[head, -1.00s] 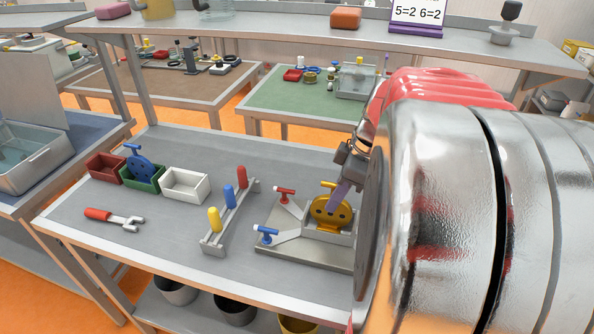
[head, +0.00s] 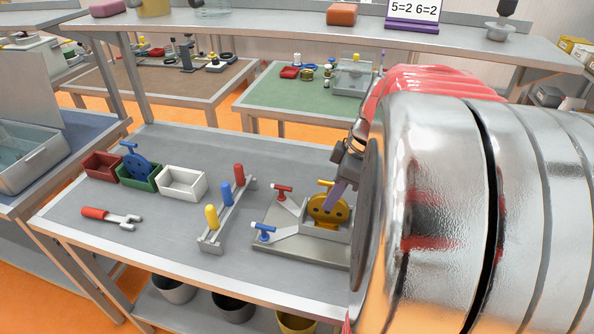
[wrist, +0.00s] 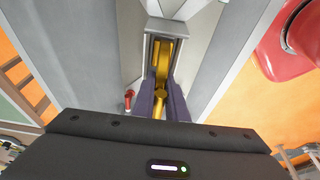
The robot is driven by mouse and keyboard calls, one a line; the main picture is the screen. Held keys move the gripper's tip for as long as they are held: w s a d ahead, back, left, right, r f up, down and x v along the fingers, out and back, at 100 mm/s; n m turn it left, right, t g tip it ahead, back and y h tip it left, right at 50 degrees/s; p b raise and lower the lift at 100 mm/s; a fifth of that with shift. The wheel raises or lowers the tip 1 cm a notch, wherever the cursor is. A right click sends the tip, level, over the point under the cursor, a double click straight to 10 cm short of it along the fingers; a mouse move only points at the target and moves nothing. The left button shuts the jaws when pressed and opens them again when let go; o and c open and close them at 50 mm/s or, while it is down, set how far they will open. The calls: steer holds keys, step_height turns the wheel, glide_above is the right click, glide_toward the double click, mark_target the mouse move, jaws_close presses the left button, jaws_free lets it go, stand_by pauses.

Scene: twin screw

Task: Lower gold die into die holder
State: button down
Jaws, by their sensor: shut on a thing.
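The gold die (head: 327,208) is a yellow disc with holes and a top handle. It stands upright in the head view, its lower part inside the grey box-like die holder (head: 322,233). In the wrist view the gold die (wrist: 162,58) lies within the narrow slot of the holder (wrist: 149,27). My gripper (wrist: 165,97) has purple fingers shut on the die; a finger also shows in the head view (head: 338,193). I cannot tell whether the die rests on the slot's bottom.
A red-handled clamp (head: 282,192) and a blue-handled clamp (head: 265,232) sit beside the holder on its base plate. A rack with yellow, blue and red handles (head: 226,212) stands to the left. Red, green and white bins (head: 182,184) and a red-handled wrench (head: 112,217) lie farther left.

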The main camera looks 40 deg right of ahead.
steer(key=shift+f, duration=0.25)
steer(key=c, duration=1.7)
jaws_free()
steer(key=v, duration=1.3)
steer(key=shift+s+d+r, duration=0.1)
steer(key=shift+r, duration=0.25)
